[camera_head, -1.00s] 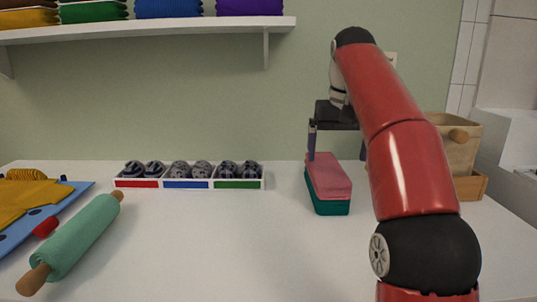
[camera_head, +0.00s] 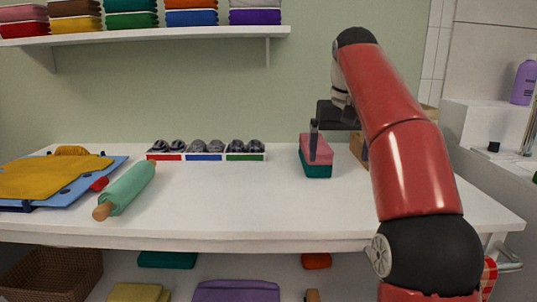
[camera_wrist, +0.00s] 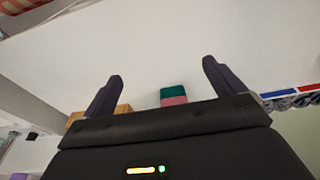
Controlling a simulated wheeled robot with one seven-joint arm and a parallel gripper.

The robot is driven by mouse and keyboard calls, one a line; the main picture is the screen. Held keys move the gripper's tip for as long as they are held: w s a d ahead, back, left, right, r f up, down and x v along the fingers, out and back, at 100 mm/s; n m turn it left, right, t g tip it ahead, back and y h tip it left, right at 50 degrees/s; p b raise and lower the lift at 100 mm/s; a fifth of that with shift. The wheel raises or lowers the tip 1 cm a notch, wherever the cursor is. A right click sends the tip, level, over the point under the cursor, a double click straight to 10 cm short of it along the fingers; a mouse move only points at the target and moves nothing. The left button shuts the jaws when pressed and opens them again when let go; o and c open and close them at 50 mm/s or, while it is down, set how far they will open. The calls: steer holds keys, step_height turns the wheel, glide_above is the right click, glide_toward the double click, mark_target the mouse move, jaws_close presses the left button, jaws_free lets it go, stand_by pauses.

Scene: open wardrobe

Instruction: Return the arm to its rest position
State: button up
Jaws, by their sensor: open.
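My red arm rises at the right of the head view and bends over at the top. My gripper (camera_head: 333,120) hangs from it, above the table and in front of a pink and teal stack (camera_head: 316,156) in the picture. One dark finger overlaps the stack in that view. In the wrist view my gripper (camera_wrist: 160,76) has its two fingers wide apart with nothing between them. The stack (camera_wrist: 173,96) shows there in the distance, beyond the gripper body's edge.
Folded cloths lie on the upper shelf (camera_head: 150,38). A basket (camera_head: 50,275) sits below. The table's middle is clear.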

steer(key=s+f+t, duration=0.1)
steer(key=s+f, duration=1)
steer(key=s, duration=0.3)
steer(key=s+f+t, duration=0.2)
steer(key=s+f, duration=1)
steer(key=s, duration=0.2)
steer(key=shift+f, duration=0.15)
